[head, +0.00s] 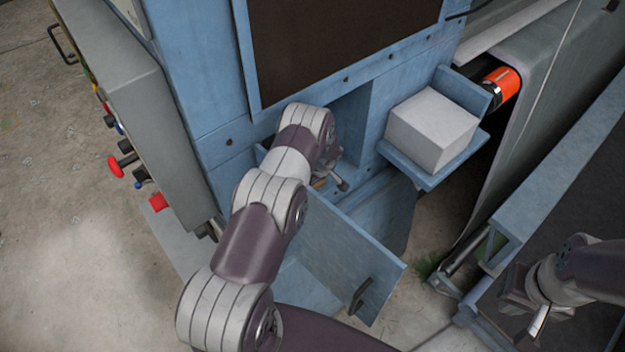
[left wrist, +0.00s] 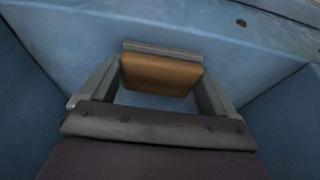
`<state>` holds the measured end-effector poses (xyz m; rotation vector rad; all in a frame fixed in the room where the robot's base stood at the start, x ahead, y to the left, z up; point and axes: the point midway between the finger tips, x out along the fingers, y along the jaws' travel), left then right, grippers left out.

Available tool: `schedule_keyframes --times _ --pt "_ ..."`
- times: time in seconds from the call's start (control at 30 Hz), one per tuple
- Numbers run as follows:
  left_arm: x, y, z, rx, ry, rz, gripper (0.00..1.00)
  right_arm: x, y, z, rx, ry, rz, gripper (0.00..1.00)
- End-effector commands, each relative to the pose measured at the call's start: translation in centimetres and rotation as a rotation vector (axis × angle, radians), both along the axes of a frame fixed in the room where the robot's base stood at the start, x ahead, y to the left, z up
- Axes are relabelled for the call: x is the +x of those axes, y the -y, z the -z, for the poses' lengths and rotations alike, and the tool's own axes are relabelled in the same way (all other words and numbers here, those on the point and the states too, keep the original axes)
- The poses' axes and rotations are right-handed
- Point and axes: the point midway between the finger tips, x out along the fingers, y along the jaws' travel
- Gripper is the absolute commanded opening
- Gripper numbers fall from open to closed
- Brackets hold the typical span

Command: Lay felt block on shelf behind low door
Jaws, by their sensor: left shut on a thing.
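The low door (head: 345,262) on the blue machine hangs open, with a dark handle near its lower right corner. My left arm reaches into the opening above and behind it. In the left wrist view, my left gripper (left wrist: 160,78) is shut on the felt block (left wrist: 160,72), a brown block with a grey strip along its top. Blue walls surround it inside the compartment. Whether the block touches the shelf surface, I cannot tell. In the head view, my arm hides most of the block. My right gripper (head: 527,308) is open and empty at the lower right.
A pale grey box (head: 432,130) stands on a small blue ledge (head: 425,178) right of the opening. A control cabinet (head: 150,125) with red knobs is at the left. An orange cylinder (head: 503,84) sits at the upper right. Concrete floor is clear at the far left.

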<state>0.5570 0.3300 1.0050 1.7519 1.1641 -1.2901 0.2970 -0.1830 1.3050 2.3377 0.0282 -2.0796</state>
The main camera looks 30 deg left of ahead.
Motion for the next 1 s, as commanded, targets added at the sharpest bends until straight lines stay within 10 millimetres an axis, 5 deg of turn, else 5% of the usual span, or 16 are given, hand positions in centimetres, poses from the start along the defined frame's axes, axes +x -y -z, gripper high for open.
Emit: schedule_keyframes --times 0.03,0.07,0.43,0.8,1.0 --pt "0.0 0.0 0.4 0.000 0.000 0.000 0.60 0.0 0.0 0.4 0.000 0.000 0.000 0.00" --pt "0.0 0.0 0.2 0.000 0.000 0.000 0.99 0.0 0.0 0.2 0.000 0.000 0.000 0.00" --pt "0.0 0.2 -0.8 0.001 0.001 0.000 1.00 0.0 0.0 0.3 0.000 0.000 0.000 0.00" --pt "-1.1 2.6 -9.2 -0.001 0.004 0.000 1.00 0.0 0.0 2.6 0.000 0.000 0.000 0.00" --pt "-1.4 3.2 -11.4 0.000 0.001 0.000 1.00 0.0 0.0 2.9 0.000 0.000 0.000 0.00"
